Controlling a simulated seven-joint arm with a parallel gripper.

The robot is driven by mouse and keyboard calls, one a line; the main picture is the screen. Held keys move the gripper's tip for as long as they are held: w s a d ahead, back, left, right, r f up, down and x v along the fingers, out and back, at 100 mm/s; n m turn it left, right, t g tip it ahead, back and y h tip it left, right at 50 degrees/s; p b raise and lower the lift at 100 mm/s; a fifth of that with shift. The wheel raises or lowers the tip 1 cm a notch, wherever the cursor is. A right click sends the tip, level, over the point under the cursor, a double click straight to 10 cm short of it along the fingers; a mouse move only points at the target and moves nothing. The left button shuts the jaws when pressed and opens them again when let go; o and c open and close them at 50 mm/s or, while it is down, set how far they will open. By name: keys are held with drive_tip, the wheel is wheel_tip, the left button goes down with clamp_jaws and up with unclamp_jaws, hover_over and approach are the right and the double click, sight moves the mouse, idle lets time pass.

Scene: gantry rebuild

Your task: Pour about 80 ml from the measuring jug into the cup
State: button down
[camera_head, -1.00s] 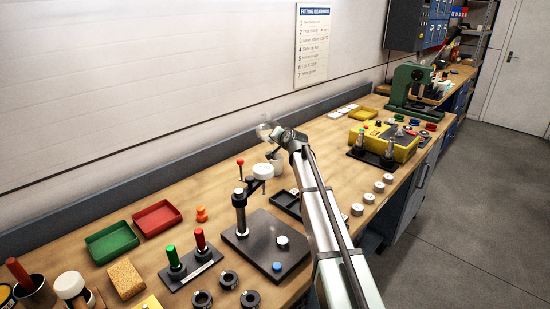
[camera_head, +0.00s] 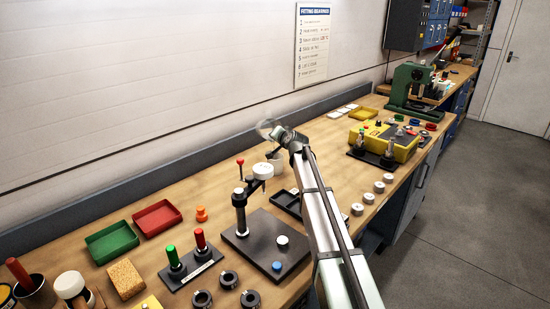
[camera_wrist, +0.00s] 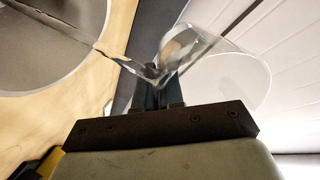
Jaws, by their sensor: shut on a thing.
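My gripper (camera_head: 283,144) is shut on the clear measuring jug (camera_head: 267,128) over the back of the bench. In the wrist view, the dark fingers (camera_wrist: 155,95) close on the jug (camera_wrist: 225,72), which looks tilted. The pale cup (camera_head: 276,164) stands on the bench below, partly hidden by my gripper. A large round grey-white vessel, apparently the cup (camera_wrist: 42,40), fills the upper left of the wrist view. A thin clear edge runs from the jug towards it; I cannot tell whether this is liquid or glass. The liquid levels cannot be read.
Green (camera_head: 111,242) and red (camera_head: 157,218) trays are to the left. The wall is close behind the jug.

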drive_tip(key=shift+r, duration=0.15)
drive_tip(key=shift+w+f+g, duration=0.15)
drive_tip(key=shift+f+g, duration=0.35)
drive_tip(key=shift+f, duration=0.3)
drive_tip(key=shift+f+g+h, duration=0.45)
drive_tip(key=shift+g, duration=0.65)
drive_tip(key=shift+f+g+h, duration=0.4)
drive_tip(key=shift+g+h, duration=0.05)
drive_tip(key=shift+g, duration=0.65)
drive_tip(key=shift+f+g, duration=0.15)
drive_tip(key=shift+g, duration=0.15)
drive_tip(key=shift+w, duration=0.1)
